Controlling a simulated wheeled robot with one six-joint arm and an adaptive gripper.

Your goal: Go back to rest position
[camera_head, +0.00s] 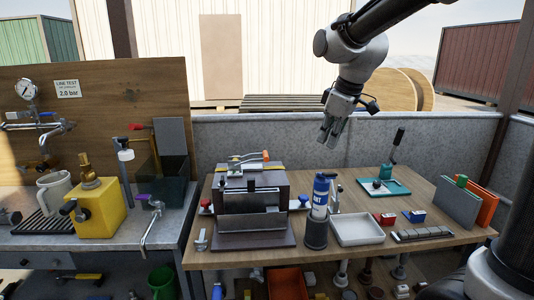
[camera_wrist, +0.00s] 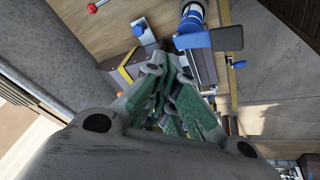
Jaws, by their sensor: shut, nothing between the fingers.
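My gripper (camera_head: 328,134) hangs from my arm at the upper right of the head view, pointing down. It is above the back part of the wooden workbench (camera_head: 425,210), clear of everything on it. Its fingers are shut with nothing seen between them. In the wrist view my gripper (camera_wrist: 175,115) fills the middle, its green-padded fingers together. No handwheel valve can be clearly made out near the gripper.
A grey low wall (camera_head: 270,140) runs behind. At left are a yellow block (camera_head: 95,212) and a pressure gauge (camera_head: 26,89).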

